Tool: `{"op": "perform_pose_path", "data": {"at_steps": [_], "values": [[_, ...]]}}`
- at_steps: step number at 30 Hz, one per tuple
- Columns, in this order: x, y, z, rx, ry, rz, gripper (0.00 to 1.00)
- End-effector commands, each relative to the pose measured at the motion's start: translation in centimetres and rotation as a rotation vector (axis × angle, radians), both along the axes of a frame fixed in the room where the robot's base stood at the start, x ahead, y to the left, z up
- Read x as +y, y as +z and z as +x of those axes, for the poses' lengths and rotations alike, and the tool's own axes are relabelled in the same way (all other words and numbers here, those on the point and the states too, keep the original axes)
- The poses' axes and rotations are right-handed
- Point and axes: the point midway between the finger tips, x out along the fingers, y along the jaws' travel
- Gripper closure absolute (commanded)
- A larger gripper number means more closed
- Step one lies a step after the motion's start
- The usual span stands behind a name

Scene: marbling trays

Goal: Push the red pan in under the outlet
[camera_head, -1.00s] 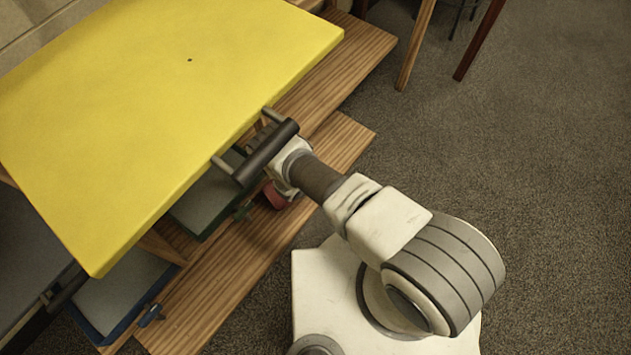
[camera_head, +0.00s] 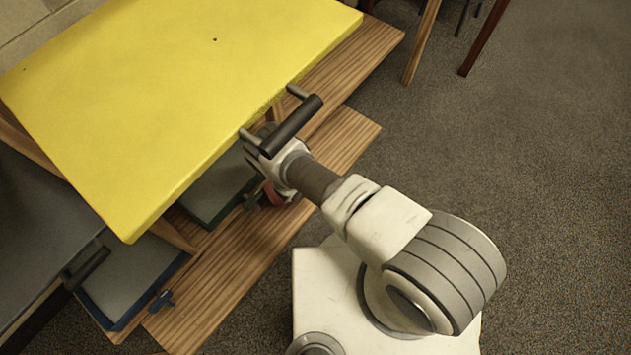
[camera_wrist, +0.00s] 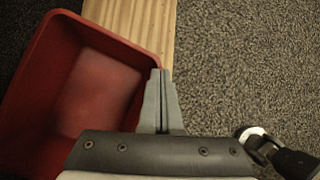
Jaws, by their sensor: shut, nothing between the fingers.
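The red pan (camera_wrist: 75,90) fills the left of the wrist view, its open inside facing the camera. My gripper (camera_wrist: 160,72) is shut and empty, its fingertips over the pan's right rim near the upper right corner. I cannot tell whether they touch it. In the head view a small bit of red (camera_head: 274,194) shows below my wrist; it may be the pan. The fingers are mostly hidden there by the wrist and a dark bar handle (camera_head: 291,125). I cannot make out the outlet for the red pan.
A yellow slab (camera_head: 150,110) with that handle overhangs stepped wooden boards (camera_head: 215,285). A green tray (camera_head: 215,190) with a green fitting and a blue tray (camera_head: 125,275) with a blue fitting sit below. Table legs (camera_head: 485,38) stand at the back. Carpet (camera_head: 560,160) to the right is clear.

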Motion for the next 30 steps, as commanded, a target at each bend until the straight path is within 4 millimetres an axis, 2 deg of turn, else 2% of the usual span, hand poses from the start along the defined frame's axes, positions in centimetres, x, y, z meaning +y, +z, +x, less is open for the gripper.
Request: {"op": "perform_pose_path", "data": {"at_steps": [25,30], "values": [[0.0,-0.1,-0.1,0.003,-0.001,0.001,1.00],[0.0,1.3,-0.1,0.002,0.001,0.001,1.00]]}}
